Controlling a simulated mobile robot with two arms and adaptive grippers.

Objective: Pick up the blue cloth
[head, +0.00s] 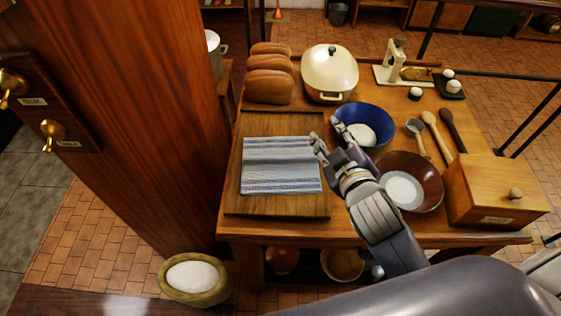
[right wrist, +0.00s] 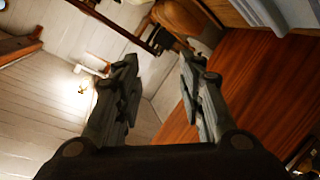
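The blue cloth (head: 281,166) is a blue-and-white striped rectangle. It lies flat on a dark wooden board (head: 272,207) at the left of the table. My right gripper (head: 325,138) is above the table at the cloth's right edge in the head view, with its two fingers spread. The right wrist view also shows the gripper (right wrist: 158,85) open with nothing between its fingers. I cannot tell how high the fingers are over the cloth. My left gripper is not in view.
A blue bowl (head: 380,116) and a brown bowl (head: 426,172) stand close to my right gripper. Bread loaves (head: 269,87) and a cream pot (head: 329,72) stand behind the board. A wooden box (head: 495,195) is at right. A wooden pillar (head: 150,120) rises left of the table.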

